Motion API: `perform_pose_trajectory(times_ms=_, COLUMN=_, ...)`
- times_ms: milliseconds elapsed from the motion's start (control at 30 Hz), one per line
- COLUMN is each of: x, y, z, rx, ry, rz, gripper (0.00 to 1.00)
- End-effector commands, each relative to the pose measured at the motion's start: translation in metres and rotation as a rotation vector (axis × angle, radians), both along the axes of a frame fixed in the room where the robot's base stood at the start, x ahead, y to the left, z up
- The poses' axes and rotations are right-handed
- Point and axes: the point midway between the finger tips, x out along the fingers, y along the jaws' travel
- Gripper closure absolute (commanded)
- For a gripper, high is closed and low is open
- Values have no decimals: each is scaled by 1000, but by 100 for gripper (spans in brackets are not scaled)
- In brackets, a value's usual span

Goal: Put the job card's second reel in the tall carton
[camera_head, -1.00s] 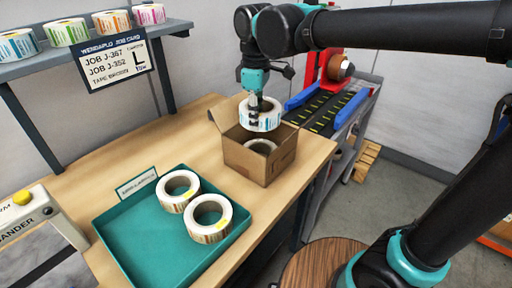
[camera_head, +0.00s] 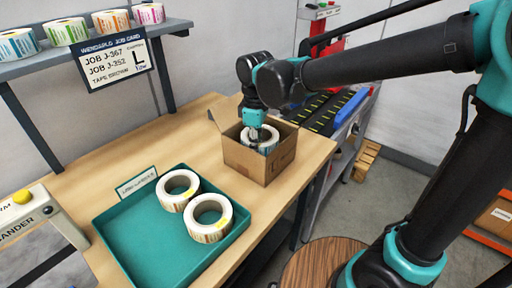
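My gripper (camera_head: 256,134) points down into the open carton (camera_head: 258,165) on the wooden table. A white reel with blue print (camera_head: 268,139) sits inside the carton mouth at the gripper's fingers, and the fingertips are hidden there, so whether they still grip it cannot be seen. The reel lower in the carton is now covered. The job card (camera_head: 114,60) hangs from the shelf and reads Job J-367, Job J-352, with a large L.
The teal tray (camera_head: 150,260) has free room at its left and front. Several coloured reels stand on the grey shelf (camera_head: 70,60). A conveyor with blue rails (camera_head: 350,108) lies behind the carton.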

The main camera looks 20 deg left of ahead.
Motion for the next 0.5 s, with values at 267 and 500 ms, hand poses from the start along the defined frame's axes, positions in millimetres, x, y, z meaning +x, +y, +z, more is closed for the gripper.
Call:
perform_pose_trajectory(times_ms=267, x=0, y=0, z=-6, rx=0, ry=0, rz=0, gripper=100)
perform_pose_trajectory(times_ms=500, x=0, y=0, z=-9, rx=0, ry=0, rz=0, gripper=74)
